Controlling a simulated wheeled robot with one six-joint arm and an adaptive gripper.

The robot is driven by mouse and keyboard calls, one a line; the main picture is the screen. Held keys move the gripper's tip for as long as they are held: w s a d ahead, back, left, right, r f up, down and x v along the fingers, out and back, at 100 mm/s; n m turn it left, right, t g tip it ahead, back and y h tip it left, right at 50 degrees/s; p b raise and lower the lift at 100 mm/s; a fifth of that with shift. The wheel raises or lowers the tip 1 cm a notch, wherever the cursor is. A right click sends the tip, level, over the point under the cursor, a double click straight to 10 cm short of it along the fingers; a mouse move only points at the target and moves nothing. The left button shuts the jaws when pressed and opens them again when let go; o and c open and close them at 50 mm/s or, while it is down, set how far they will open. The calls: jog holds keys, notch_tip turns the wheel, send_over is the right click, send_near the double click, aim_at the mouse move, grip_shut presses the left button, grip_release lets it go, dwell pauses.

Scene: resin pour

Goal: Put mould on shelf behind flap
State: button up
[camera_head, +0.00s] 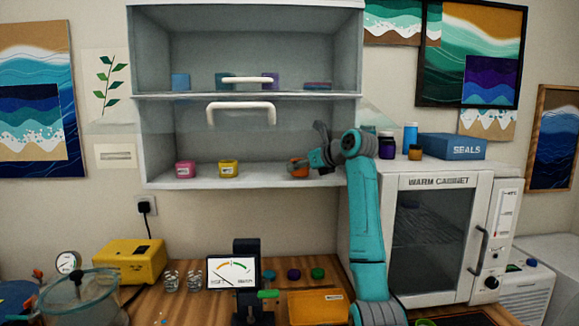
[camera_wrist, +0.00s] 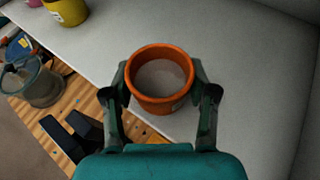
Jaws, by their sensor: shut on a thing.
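The orange mould (camera_head: 299,168) is a small round cup at the right end of the lower shelf (camera_head: 240,180) of the wall cabinet. My gripper (camera_head: 312,163) reaches in from the right and is shut on it. In the wrist view the orange mould (camera_wrist: 161,107) stands between the two fingers of my gripper (camera_wrist: 162,88), with pale greyish contents inside. It is over the shelf's white surface near its front edge; whether it touches the shelf is unclear. The clear flap with a white handle (camera_head: 240,107) is raised at the top of the lower compartment.
A pink pot (camera_head: 185,169) and a yellow pot (camera_head: 228,168) stand left on the same shelf, also seen as a yellow pot (camera_wrist: 68,10). The warm cabinet (camera_head: 430,235) stands right of my arm. The shelf middle is clear.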

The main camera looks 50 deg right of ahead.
jog(key=w, duration=0.2)
jog(key=w+d, duration=0.1)
jog(key=w, duration=0.1)
jog(key=shift+w, duration=0.3)
jog(key=shift+w+d+f, duration=0.1)
jog(key=shift+w+f, duration=0.1)
jog(key=shift+f, duration=0.1)
jog(key=shift+f, duration=0.1)
jog(key=o, duration=1.3)
jog(key=v, duration=0.7)
jog(key=shift+s, duration=0.3)
